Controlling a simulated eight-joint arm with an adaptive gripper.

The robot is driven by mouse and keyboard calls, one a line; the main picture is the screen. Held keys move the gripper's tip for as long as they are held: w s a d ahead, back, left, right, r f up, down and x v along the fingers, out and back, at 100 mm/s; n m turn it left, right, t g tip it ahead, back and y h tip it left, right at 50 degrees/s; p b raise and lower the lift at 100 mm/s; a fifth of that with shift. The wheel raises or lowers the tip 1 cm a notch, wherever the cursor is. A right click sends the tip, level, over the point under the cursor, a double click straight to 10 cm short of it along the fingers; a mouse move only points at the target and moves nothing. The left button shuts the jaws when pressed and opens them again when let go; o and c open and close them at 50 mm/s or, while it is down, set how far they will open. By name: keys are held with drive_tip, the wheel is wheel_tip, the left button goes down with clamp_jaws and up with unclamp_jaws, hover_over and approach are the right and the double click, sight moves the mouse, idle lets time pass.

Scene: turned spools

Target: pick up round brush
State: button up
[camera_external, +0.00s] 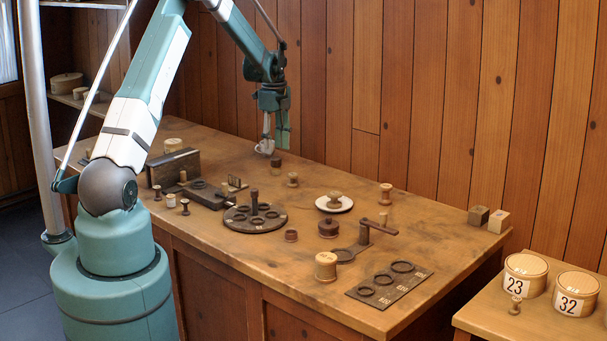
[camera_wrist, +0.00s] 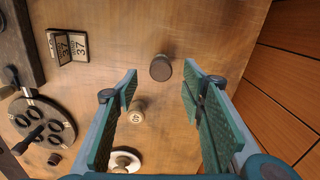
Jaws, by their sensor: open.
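A short round piece with a dark top and paler sides (camera_external: 276,164), the likeliest round brush, stands upright near the table's back edge. In the wrist view it shows as a dark disc (camera_wrist: 161,69) between and beyond the fingertips. Its bristles cannot be made out. My gripper (camera_external: 271,145) is above it, open and empty, with the fingers pointing down. In the wrist view the two teal finger pads are spread wide, and nothing is between them at finger height.
A small pale spool (camera_external: 292,180) stands close by on the right. A white dish with a spool (camera_external: 335,203) and a dark round plate with holes (camera_external: 254,218) are farther forward. A number flip stand (camera_wrist: 68,46) and the plank wall (camera_wrist: 285,85) flank the area.

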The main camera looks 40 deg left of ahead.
sight(276, 158)
drive_tip(key=shift+f, duration=1.3)
drive_tip(key=shift+f, duration=0.15)
drive_tip(key=shift+w+f+p, duration=0.1)
drive_tip(key=shift+f+p, duration=0.2)
drive_tip(key=shift+f, duration=2.15)
drive_tip(key=shift+c, duration=0.6)
drive_tip(key=c, duration=0.8)
